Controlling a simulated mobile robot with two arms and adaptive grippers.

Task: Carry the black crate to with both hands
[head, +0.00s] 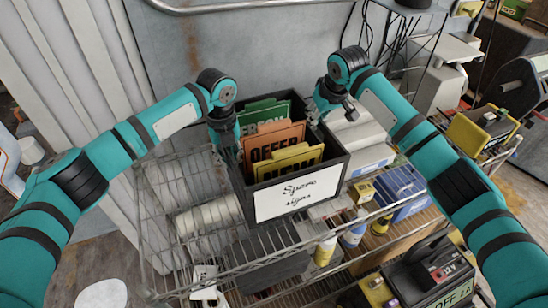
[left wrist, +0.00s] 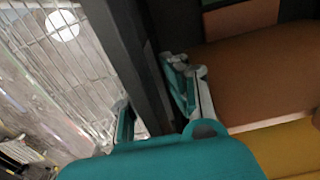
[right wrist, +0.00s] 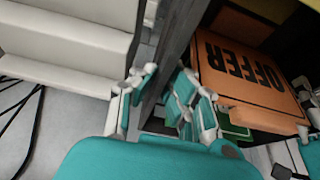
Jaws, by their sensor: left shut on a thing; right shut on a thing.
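The black crate (head: 330,162) is in the middle of the head view, with a white "Spare signs" label (head: 298,190) on its front. It holds upright green, orange (head: 275,143) and yellow signs. My left gripper (head: 228,150) is shut on its left wall, one finger inside and one outside; the wall shows in the left wrist view (left wrist: 135,60). My right gripper (head: 326,106) is shut on its right wall, which shows between the fingers in the right wrist view (right wrist: 172,65). The crate is level over a wire rack (head: 160,215); its underside is hidden, so I cannot tell if it touches.
The wire rack holds white rolls (head: 208,215) left of the crate and blue boxes (head: 400,190) right of it. Bottles (head: 325,248) stand below in front. A grey wall (head: 240,50) is behind. A dark machine with a sign (head: 440,275) is at lower right.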

